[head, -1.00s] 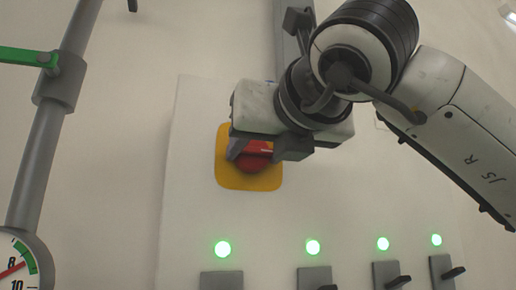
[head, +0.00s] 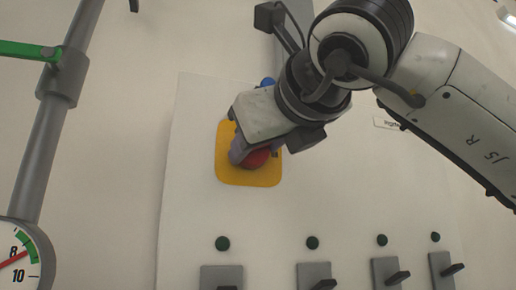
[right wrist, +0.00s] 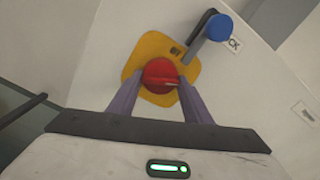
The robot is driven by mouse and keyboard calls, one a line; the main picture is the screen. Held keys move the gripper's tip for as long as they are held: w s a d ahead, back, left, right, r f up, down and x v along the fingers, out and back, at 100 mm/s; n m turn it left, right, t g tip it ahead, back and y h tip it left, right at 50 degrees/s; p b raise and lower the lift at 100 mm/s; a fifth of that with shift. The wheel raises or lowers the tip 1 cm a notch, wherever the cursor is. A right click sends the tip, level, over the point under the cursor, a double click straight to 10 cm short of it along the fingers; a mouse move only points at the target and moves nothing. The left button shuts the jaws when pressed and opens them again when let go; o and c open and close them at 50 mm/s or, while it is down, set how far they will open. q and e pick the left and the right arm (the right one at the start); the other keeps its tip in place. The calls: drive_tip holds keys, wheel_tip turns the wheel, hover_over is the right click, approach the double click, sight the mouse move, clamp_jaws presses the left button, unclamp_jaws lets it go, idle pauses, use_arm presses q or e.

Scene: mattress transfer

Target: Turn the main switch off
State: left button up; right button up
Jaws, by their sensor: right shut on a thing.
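The main switch is a red rotary knob (head: 256,158) on a yellow square plate (head: 250,178), fixed to a pale panel. In the right wrist view the red knob (right wrist: 160,75) sits between the fingers, with the yellow plate (right wrist: 146,48) behind it. My right gripper (head: 250,152) is shut on the red knob and tilted in the head view. Its fingers show on both sides of the knob in the right wrist view (right wrist: 160,88). The gripper hides part of the knob and plate in the head view. My left gripper is not in view.
Below the switch is a row of dark, unlit lamps (head: 312,243) above grey lever switches (head: 315,275). A blue knob (right wrist: 219,27) is beside the yellow plate. A grey pipe with a green lever (head: 28,52) and a gauge (head: 22,262) stand at the left.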

drive_tip(key=shift+n, duration=1.1)
drive_tip(key=o, duration=1.1)
drive_tip(key=shift+c, duration=0.2)
drive_tip(key=shift+s, duration=0.1)
drive_tip(key=b+v, duration=0.3)
drive_tip(key=v, duration=0.7)
drive_tip(key=shift+s+d+r, duration=0.1)
